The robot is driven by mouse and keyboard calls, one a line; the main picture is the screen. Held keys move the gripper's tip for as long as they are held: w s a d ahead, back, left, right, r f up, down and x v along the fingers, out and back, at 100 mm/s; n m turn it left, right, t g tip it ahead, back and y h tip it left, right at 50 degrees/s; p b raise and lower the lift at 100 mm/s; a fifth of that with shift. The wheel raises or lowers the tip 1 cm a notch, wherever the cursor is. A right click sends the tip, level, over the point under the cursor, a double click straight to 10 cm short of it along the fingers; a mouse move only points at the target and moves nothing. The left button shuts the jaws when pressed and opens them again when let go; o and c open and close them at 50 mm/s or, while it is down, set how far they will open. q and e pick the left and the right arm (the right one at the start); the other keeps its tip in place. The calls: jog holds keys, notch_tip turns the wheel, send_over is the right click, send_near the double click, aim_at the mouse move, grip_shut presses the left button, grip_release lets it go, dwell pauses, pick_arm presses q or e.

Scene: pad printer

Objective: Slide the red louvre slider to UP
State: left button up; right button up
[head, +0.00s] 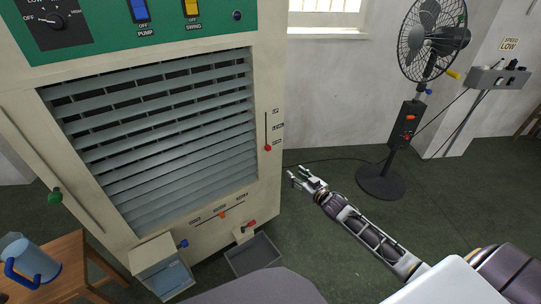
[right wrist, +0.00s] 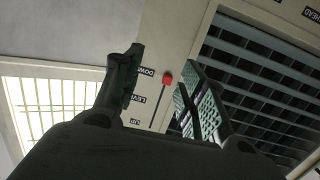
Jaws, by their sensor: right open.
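The red louvre slider (head: 268,148) sits at the low end of its vertical slot on the right side of the cream cabinet's front, beside the lowest label. In the right wrist view its red knob (right wrist: 167,80) is next to the word DOWN, and UP is at the far end of the slot. My right gripper (head: 299,173) is open and empty, to the right of and below the slider in the head view. In the right wrist view the knob shows between the two fingers, apart from them. My left gripper is not in view.
Slatted louvres (head: 160,130) fill the cabinet front left of the slider. A pedestal fan (head: 407,125) stands right. Green floor is clear around my right gripper.

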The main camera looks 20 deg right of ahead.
aim_at(269, 148)
pick_arm(q)
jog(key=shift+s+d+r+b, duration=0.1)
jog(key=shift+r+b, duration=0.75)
jog(key=shift+b, duration=0.05)
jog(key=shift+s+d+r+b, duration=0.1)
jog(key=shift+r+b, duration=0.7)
jog(key=shift+b, duration=0.05)
pick_arm(e)
notch_tip(269, 148, up, 6)
jog(key=a+t+y, duration=0.1)
jog(key=a, duration=0.2)
jog(key=shift+w+f+n+t+y, duration=0.15)
jog(key=shift+w+n+t+y, duration=0.15)
jog(key=shift+w+n+y, duration=0.1)
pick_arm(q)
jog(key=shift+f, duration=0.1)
pick_arm(e)
jog(key=shift+w, duration=0.15)
